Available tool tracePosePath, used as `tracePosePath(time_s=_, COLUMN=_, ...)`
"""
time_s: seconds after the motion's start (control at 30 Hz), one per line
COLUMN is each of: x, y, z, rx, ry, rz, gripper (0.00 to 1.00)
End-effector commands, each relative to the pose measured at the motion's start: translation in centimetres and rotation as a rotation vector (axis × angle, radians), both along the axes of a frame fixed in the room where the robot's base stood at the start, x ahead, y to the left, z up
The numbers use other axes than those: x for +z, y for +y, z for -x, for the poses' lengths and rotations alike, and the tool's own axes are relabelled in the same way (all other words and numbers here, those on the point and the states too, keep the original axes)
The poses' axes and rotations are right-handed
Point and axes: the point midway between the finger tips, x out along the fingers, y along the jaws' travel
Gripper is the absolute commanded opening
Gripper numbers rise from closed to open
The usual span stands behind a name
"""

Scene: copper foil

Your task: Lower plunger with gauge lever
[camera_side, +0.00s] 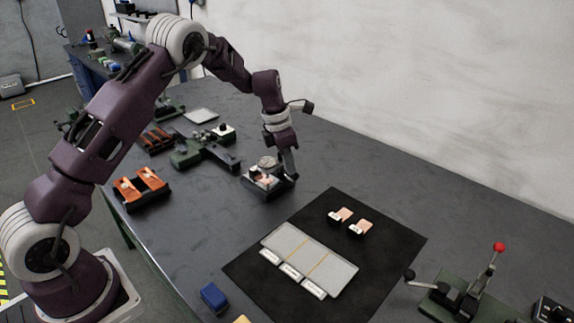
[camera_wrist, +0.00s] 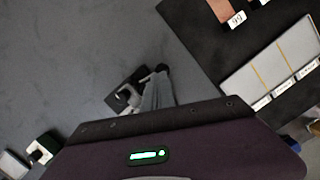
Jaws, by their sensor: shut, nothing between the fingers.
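The gauge (camera_side: 262,179) stands on the dark table, with a black base and a round pale dial on top. A small copper-coloured patch shows at its middle, under the dial. It also shows in the wrist view (camera_wrist: 124,96), partly hidden by my fingers. My gripper (camera_side: 291,176) points down at the right side of the gauge, fingers shut and empty. In the wrist view the fingers (camera_wrist: 161,74) lie close beside the gauge. I cannot tell whether they touch it. The lever and plunger are too small or hidden to make out.
A black mat (camera_side: 385,240) holds two labelled copper pieces (camera_side: 350,221) and a grey sorting plate (camera_side: 318,258) with white labels. Copper-topped holders (camera_side: 142,187) and a green device (camera_side: 195,152) stand left. A red-knobbed lever tool (camera_side: 480,280) is at right. Table behind the gauge is clear.

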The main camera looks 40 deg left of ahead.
Motion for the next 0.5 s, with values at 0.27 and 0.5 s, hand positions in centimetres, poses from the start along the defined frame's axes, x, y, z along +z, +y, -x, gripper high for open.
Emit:
tracePosePath(time_s=0.27, x=0.0, y=-0.3, z=-0.8, rx=0.138, ry=0.001, rz=-0.001, gripper=0.0)
tracePosePath(time_s=0.5, x=-0.1, y=-0.4, z=-1.2, rx=0.222, ry=0.001, rz=0.0, gripper=0.0)
